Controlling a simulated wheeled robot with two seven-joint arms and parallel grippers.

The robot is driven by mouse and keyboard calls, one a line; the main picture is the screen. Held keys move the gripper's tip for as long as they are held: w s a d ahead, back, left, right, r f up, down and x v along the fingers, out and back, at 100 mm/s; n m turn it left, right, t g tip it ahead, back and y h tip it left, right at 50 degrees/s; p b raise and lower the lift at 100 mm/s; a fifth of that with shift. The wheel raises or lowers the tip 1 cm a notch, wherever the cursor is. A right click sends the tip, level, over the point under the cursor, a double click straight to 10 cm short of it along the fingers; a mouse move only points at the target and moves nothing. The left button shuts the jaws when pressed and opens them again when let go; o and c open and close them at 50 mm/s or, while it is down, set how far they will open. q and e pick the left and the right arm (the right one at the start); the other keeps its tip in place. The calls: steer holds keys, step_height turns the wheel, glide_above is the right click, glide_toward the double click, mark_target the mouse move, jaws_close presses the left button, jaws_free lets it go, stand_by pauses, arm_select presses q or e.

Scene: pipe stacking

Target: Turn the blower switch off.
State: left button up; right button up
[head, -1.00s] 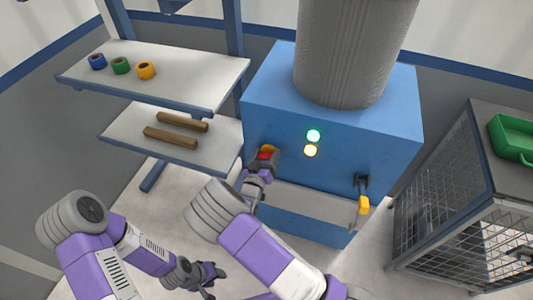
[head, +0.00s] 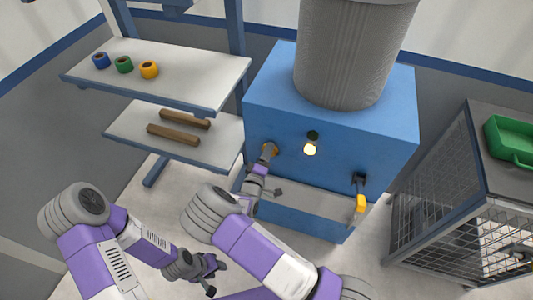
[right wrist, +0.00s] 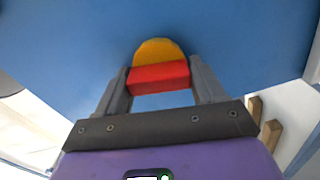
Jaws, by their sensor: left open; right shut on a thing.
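The blower is a blue box (head: 345,120) with a large grey ribbed cylinder (head: 350,50) on top. Its switch has a round yellow-orange base (right wrist: 157,48) and a red handle (right wrist: 158,77); in the head view only a bit of the base (head: 274,149) shows by my gripper. My right gripper (head: 267,154) is at the switch, its fingers either side of the red handle and shut on it. My left gripper (head: 211,274) is open and empty, low over the floor.
A yellow-handled lever (head: 361,203) is on the box front at right. At left, a shelf (head: 190,75) holds blue, green and yellow rings, with two brown bars (head: 173,134) below. A mesh cage (head: 440,215) with a green tray (head: 512,142) stands at right.

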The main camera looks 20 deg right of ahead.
steer(key=shift+f+n, duration=0.1)
steer(key=shift+n, duration=1.1)
steer(key=o, duration=1)
steer(key=shift+c, duration=0.2)
steer(key=p+v, duration=0.1)
steer(key=v, duration=0.6)
steer(key=shift+s+a+p, duration=0.15)
steer(key=shift+s+p, duration=0.15)
